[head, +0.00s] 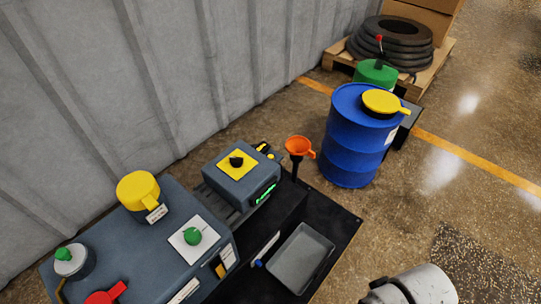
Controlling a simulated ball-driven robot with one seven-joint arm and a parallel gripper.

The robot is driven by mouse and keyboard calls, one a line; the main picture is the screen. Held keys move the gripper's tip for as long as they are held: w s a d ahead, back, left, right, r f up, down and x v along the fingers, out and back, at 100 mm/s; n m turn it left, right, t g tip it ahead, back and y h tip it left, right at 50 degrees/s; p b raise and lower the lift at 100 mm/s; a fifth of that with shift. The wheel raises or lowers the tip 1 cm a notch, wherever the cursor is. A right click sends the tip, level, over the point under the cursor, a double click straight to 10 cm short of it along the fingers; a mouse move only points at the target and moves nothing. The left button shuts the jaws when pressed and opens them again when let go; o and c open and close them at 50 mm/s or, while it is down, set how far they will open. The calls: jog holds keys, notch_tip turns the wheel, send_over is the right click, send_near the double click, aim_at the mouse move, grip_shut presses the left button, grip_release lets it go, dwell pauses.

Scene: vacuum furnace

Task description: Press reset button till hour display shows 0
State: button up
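A small display with green lit characters (266,194) is on the side of a small grey-blue box (243,184); its reading is too small to make out. A black knob (236,161) on a yellow square plate sits on top of this box. A green knob (193,236) on a white plate sits on the larger grey-blue housing (150,262) beside it. I cannot tell which control is the reset button; no label is legible. A white and grey part of my arm shows at the bottom right, apart from the machine. My gripper's fingers are not in view.
A yellow cap (138,189) and a red handle (106,294) are on the housing. An orange funnel (299,146), a grey tray (301,258) and a blue drum (353,140) stand to the right. A corrugated wall (120,80) is behind. Open floor lies at right.

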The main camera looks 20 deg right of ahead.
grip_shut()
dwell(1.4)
